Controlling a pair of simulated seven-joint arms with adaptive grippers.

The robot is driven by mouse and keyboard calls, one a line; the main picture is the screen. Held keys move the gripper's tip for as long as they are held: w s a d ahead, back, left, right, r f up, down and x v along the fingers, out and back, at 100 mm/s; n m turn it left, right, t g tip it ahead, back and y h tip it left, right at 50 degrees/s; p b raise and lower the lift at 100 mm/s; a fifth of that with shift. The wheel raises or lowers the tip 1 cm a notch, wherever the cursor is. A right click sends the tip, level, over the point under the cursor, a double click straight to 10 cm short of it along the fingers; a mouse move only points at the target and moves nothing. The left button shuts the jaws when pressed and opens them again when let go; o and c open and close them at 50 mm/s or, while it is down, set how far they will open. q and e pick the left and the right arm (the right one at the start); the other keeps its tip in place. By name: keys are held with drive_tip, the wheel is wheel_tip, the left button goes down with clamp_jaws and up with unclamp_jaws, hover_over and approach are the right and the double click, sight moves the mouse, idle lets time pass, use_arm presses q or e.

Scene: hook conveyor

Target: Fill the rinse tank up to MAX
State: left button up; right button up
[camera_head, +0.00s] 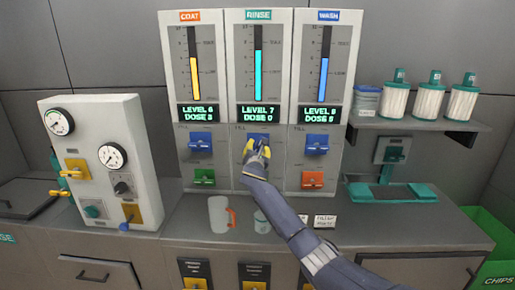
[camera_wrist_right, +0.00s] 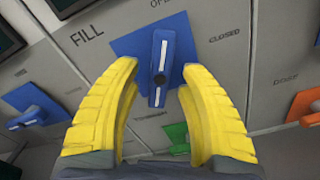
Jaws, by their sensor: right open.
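The rinse tank (camera_head: 272,40) is the middle column, with a cyan bar that stops below the top of its scale. Its display (camera_head: 258,113) reads LEVEL 7, DOSE 0. I cannot read a MAX mark. My right gripper (camera_head: 258,147) is at the rinse fill valve and mostly covers it. In the right wrist view, the gripper's yellow fingers (camera_wrist_right: 158,80) are open, one on each side of the blue fill handle (camera_wrist_right: 163,57), with gaps visible. The handle's upper end points near the OPEN label; CLOSED is to the right. My left gripper is not in view.
The coat fill valve (camera_head: 201,141) and wash fill valve (camera_head: 317,144) flank it. Below are a green valve (camera_head: 204,178) and a red one (camera_head: 312,180). A pitcher (camera_head: 218,214) and a cup (camera_head: 262,222) stand on the counter below. A gauge box (camera_head: 95,120) stands left.

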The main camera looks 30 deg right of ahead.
drive_tip(key=shift+x, duration=0.8)
clamp_jaws()
